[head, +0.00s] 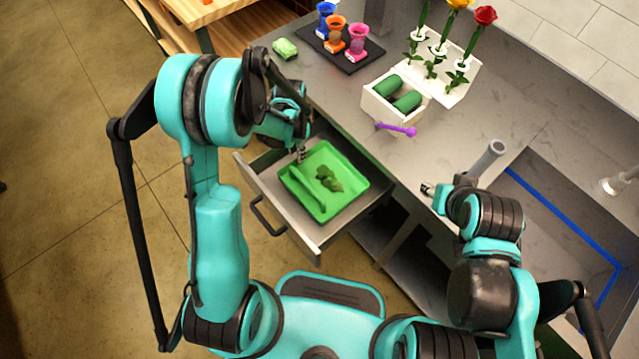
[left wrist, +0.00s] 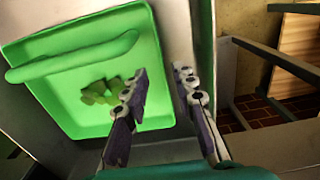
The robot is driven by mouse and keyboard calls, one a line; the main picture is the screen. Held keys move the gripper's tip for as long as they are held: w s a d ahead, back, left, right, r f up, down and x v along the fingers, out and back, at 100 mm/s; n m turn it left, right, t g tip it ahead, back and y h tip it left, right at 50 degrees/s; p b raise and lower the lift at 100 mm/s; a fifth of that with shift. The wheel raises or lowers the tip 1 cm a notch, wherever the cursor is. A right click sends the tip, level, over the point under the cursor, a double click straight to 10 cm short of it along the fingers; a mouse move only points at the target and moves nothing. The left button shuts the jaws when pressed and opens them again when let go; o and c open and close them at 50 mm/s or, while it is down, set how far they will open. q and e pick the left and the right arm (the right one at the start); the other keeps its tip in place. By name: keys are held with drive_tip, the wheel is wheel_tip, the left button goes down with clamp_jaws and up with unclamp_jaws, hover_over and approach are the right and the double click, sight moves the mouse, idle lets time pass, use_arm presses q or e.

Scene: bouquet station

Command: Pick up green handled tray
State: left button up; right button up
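The green tray (head: 323,160) lies in an open drawer, with a raised green handle bar (head: 303,192) along one side and a few dark green pieces (head: 328,180) inside. The tray also fills the left of the left wrist view (left wrist: 64,98), where its handle bar (left wrist: 75,58) crosses the upper part. My left gripper (head: 300,153) is at the tray's far edge. In the left wrist view the fingers (left wrist: 165,88) are apart and empty, one over the tray and one beyond its rim. My right gripper (head: 428,190) is by the counter edge; its fingers are too small to read.
The drawer (head: 285,222) has thin walls close around the tray and a black handle (head: 264,215). On the counter are a white box (head: 372,105) with green cylinders, a purple tool (head: 397,130), a black tray of colored cups (head: 316,40) and a flower stand (head: 463,90).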

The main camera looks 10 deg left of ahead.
use_arm(q)
drive_tip(key=f, duration=0.1)
drive_tip(key=f+b, duration=0.1)
drive_tip(key=f, duration=0.1)
drive_tip(key=f+b, duration=0.1)
drive_tip(key=f, duration=0.1)
drive_tip(key=shift+w, duration=0.3)
drive_tip(key=shift+r, duration=0.1)
drive_tip(key=shift+c, duration=0.3)
clamp_jaws()
drive_tip(key=shift+r, duration=0.15)
